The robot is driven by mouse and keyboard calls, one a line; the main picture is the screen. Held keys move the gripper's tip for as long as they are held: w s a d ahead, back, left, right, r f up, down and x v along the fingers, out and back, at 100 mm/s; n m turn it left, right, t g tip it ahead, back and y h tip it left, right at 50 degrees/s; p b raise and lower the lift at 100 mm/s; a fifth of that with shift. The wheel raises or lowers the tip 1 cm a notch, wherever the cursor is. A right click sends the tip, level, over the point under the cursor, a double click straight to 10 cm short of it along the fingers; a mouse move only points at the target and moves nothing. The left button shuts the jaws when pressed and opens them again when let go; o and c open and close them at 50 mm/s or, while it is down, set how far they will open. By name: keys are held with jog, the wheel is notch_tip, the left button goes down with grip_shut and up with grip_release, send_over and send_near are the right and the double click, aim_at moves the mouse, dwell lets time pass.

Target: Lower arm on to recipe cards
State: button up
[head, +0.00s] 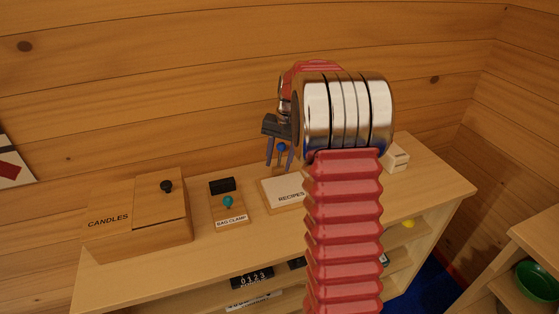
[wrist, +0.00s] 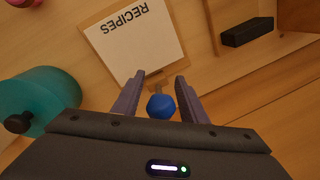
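The recipe cards (head: 285,195) are a white stack marked RECIPES on a wooden base on the shelf top. They also show in the wrist view (wrist: 137,40), with the lettering upside down. A blue knob (wrist: 160,106) on a short metal stem sits between my fingers; it also shows in the head view (head: 281,147). The arm that carries it is mostly hidden. My gripper (wrist: 157,88) is open, one finger on each side of the knob, with a small gap visible. In the head view my gripper (head: 280,158) is above the back of the cards.
A bag clamp (head: 228,203) with a teal knob stands left of the cards, and a wooden CANDLES box (head: 137,215) further left. A white block (head: 397,157) sits at the right. A teal rounded object (wrist: 40,98) is close to my gripper in the wrist view.

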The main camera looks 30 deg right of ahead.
jog(key=shift+f, duration=0.1)
jog(key=shift+c, duration=0.5)
grip_shut()
jog(key=shift+d, duration=0.1)
